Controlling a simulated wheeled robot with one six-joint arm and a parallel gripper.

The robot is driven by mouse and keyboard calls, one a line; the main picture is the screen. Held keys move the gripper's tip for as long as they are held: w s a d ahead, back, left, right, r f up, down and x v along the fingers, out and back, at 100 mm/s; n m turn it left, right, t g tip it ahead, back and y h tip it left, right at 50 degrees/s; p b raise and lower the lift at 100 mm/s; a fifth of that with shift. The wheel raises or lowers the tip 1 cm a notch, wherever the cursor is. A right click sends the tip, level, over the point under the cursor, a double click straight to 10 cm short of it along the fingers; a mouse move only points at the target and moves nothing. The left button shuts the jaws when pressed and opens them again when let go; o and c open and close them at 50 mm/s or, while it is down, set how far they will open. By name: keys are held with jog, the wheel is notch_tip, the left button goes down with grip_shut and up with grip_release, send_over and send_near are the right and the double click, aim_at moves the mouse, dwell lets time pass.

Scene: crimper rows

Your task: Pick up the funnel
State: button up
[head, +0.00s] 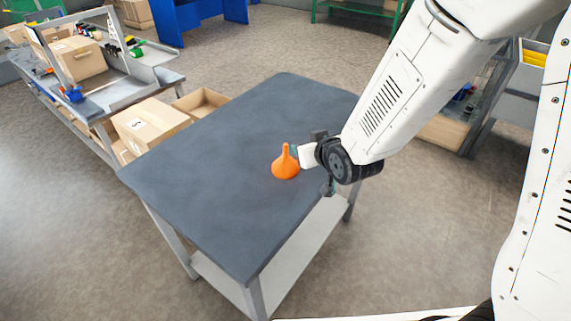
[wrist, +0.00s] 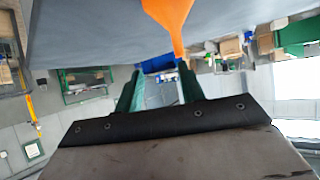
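The orange funnel (head: 285,167) stands on the dark grey table top (head: 215,140), wide end down and spout up. My gripper (head: 294,150) is just to the right of the spout, held low over the table. In the wrist view, the picture is inverted and the funnel (wrist: 170,15) hangs from the top edge. My gripper's two green fingers (wrist: 160,75) are apart with nothing between them. The spout tip lies near the right-hand finger's tip; I cannot tell whether they touch. Part of the funnel's cone is cut off there.
The rest of the table top is bare. Cardboard boxes (head: 150,128) stand beyond its left edge, near a grey workbench (head: 110,85) with tools. A grey shelf unit with yellow bins (head: 533,57) is at the right, behind my arm. Open floor surrounds the table's front.

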aim_at(287, 150)
jog(key=shift+n+t+y, duration=0.4)
jog(key=shift+t+y, duration=0.2)
jog(key=a+f, duration=0.2)
jog(key=a, duration=0.1)
jog(key=shift+a+f, duration=0.15)
jog(key=shift+f, duration=0.2)
jog(key=shift+w+a+f, duration=0.15)
jog(key=shift+w+a, duration=0.05)
jog(key=x, duration=0.7)
jog(key=shift+w+d+f, duration=0.1)
jog(key=shift+w+d, duration=0.05)
grip_shut()
